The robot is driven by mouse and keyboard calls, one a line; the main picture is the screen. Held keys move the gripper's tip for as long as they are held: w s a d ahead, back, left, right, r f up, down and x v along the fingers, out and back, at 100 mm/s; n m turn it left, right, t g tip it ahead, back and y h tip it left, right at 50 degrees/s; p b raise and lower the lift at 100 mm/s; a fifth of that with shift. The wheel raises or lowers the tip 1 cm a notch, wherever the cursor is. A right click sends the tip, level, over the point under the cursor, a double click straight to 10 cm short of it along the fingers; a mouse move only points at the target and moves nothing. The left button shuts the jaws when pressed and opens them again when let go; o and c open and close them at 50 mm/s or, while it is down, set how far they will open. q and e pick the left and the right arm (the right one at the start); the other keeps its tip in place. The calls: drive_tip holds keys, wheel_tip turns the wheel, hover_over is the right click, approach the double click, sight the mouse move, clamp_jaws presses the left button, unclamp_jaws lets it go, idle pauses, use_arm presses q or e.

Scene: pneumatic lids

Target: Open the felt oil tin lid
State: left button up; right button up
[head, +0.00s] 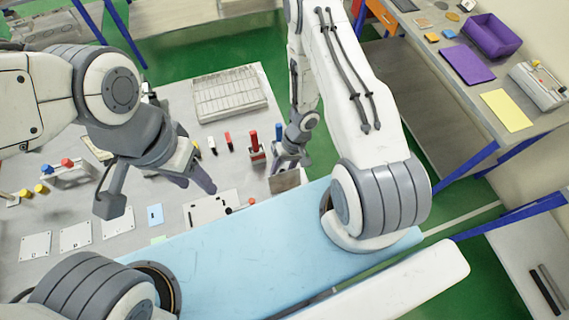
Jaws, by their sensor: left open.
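I cannot pick out the felt oil tin or its lid with certainty. A small brownish-grey box-like thing (285,181) stands at the table's right edge, just below my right gripper (290,163). It is too small to tell if it has a lid. My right gripper points down close above it; I cannot tell whether it touches it or how its jaws stand. My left gripper (158,197) is open and empty, with its fingers spread wide above the left middle of the grey table.
The grey table (175,100) bears a ribbed pale tray (229,94), a red-topped holder (256,149), white plates (75,236) and a rack with red and blue knobs (68,172). A side bench at right holds a purple bin (490,36) and a yellow sheet (506,110).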

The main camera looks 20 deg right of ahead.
drive_tip(key=v, duration=0.9)
